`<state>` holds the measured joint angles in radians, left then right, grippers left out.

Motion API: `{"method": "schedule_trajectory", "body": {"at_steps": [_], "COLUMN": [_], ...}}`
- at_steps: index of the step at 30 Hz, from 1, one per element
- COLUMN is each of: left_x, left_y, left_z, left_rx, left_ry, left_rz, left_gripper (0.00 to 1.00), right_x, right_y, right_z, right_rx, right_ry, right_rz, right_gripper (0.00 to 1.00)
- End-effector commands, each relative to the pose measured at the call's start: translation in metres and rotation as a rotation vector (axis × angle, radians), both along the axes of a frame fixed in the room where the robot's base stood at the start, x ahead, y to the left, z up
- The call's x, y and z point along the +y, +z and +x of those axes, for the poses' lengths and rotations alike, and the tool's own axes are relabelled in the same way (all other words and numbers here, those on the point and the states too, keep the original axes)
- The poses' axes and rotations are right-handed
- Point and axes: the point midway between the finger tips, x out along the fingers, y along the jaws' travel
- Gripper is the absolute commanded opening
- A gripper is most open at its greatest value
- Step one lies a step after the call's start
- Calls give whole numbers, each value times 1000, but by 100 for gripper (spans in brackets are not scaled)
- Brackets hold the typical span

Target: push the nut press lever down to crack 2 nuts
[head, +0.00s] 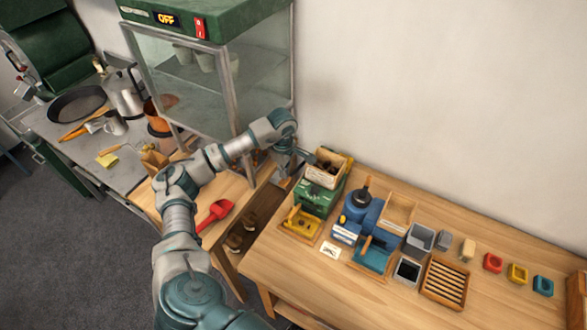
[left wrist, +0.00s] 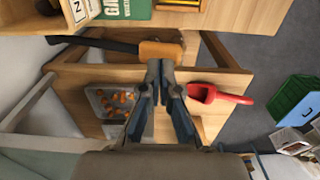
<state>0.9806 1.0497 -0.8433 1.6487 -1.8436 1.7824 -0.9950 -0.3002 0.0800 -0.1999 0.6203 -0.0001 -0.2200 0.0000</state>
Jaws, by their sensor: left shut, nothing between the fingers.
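In the left wrist view the gripper (left wrist: 161,66) is shut and empty. A black lever (left wrist: 105,44) with an orange-brown wooden handle (left wrist: 160,50) lies across that view. The fingertips overlap the handle's lower edge; I cannot tell whether they touch it. The press body and the state of its nuts cannot be made out. My right gripper is not in view.
A red scoop (head: 215,212) lies on the left wooden table; a metal tray with orange-brown pieces (left wrist: 97,101) shows below the lever. A glass cabinet (head: 190,80) stands behind my arm. Blue equipment (head: 364,208) and a slatted tray (head: 446,284) stand on the right table.

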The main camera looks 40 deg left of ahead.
Motion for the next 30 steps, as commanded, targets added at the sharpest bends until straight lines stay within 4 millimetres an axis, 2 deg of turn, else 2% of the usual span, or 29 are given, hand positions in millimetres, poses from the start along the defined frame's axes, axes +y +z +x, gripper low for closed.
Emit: {"method": "schedule_trajectory", "body": {"at_steps": [13, 22, 30], "left_x": [0, -1, -1], "left_y": [-2, -23, -23], "left_z": [0, -1, -1], "left_rx": [0, 1, 0], "left_ry": [0, 0, 0], "left_rz": [0, 1, 0], "left_gripper": [0, 0, 0], "right_x": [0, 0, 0], "right_y": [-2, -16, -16], "right_z": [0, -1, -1], "right_rx": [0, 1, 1], "right_ry": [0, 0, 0], "right_rz": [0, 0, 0], "right_gripper": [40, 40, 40]}}
